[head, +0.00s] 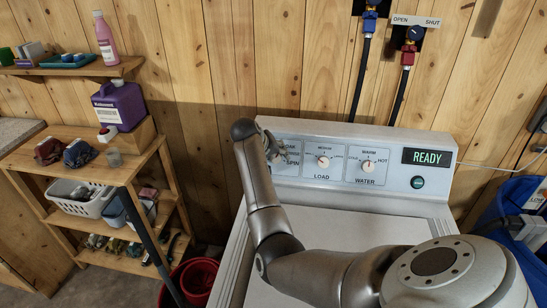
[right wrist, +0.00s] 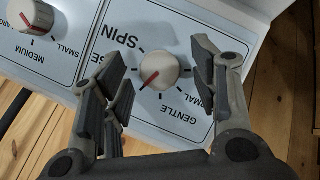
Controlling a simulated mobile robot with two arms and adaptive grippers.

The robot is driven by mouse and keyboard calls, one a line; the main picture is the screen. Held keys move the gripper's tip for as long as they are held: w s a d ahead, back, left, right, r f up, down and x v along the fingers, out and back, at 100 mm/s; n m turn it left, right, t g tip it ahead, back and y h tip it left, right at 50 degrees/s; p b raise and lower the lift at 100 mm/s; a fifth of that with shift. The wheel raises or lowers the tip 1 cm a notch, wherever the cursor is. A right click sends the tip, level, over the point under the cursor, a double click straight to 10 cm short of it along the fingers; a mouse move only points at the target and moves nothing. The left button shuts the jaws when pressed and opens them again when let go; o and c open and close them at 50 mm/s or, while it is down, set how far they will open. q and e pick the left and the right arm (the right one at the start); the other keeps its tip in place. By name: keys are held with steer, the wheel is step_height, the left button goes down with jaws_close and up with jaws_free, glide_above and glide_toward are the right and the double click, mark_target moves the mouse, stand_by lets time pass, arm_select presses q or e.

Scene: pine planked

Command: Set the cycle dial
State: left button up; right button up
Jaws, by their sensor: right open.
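The cycle dial (right wrist: 158,71) is a round white knob with a red pointer line on the washer's panel. In the right wrist view, its pointer slants to the lower left, between the part-hidden label at left and GENTLE below. In the head view, the cycle dial (head: 278,158) is partly covered by my right gripper (head: 268,146). In the right wrist view, my right gripper (right wrist: 155,64) is open, one finger on each side of the knob. Contact with the knob cannot be told. My left gripper is not in view.
The load dial (head: 323,162) and water dial (head: 368,165) sit to the right on the panel. The display (head: 427,157) reads READY, above a green button (head: 417,182). A wooden shelf unit (head: 140,160) stands left, with red buckets (head: 199,278) beside the washer (head: 330,228).

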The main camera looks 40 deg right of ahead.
steer(key=v, duration=1.2)
steer(key=shift+r, duration=0.1)
